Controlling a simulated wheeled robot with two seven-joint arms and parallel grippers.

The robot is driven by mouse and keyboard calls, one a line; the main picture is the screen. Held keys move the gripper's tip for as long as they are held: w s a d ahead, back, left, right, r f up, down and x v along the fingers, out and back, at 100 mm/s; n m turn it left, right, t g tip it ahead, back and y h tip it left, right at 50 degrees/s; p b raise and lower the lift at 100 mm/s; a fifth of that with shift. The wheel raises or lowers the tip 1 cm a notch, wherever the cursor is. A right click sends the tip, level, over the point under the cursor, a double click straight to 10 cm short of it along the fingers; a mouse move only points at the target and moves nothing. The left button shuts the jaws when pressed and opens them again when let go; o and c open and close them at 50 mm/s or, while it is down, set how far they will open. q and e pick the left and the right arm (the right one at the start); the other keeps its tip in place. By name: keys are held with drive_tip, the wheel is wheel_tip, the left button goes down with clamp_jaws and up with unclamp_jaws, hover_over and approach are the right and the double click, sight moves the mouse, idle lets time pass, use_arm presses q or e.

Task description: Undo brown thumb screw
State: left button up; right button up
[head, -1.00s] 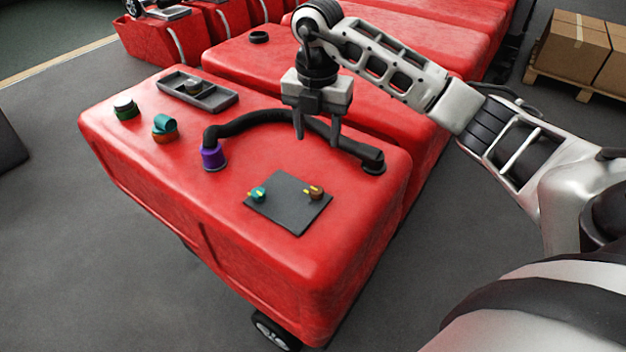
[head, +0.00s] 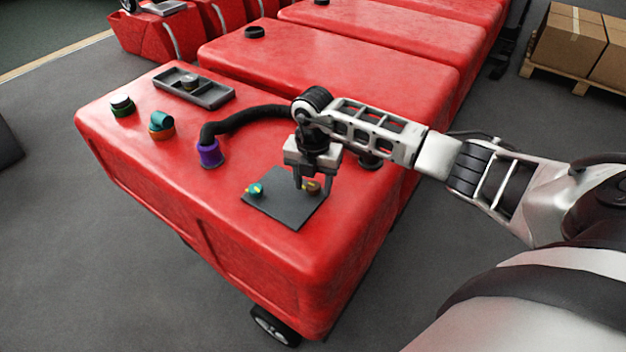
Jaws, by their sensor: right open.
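The brown thumb screw (head: 312,187) sits on the right part of a dark grey square plate (head: 285,211) on top of the red tank (head: 240,240). My right gripper (head: 313,186) points down at the brown screw, with its fingers open. The fingers partly cover the screw, and I cannot tell whether they touch it. A teal thumb screw (head: 256,189) with a yellow mark sits on the left part of the plate. My left gripper is not in view.
A black hose runs from a purple collar (head: 210,153) behind my right gripper. A grey tray (head: 195,89), a green-ringed cap (head: 122,105) and a teal elbow on an orange ring (head: 161,125) stand further left. More red tanks (head: 330,60) stand behind.

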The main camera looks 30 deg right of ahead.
drive_tip(key=c, duration=1)
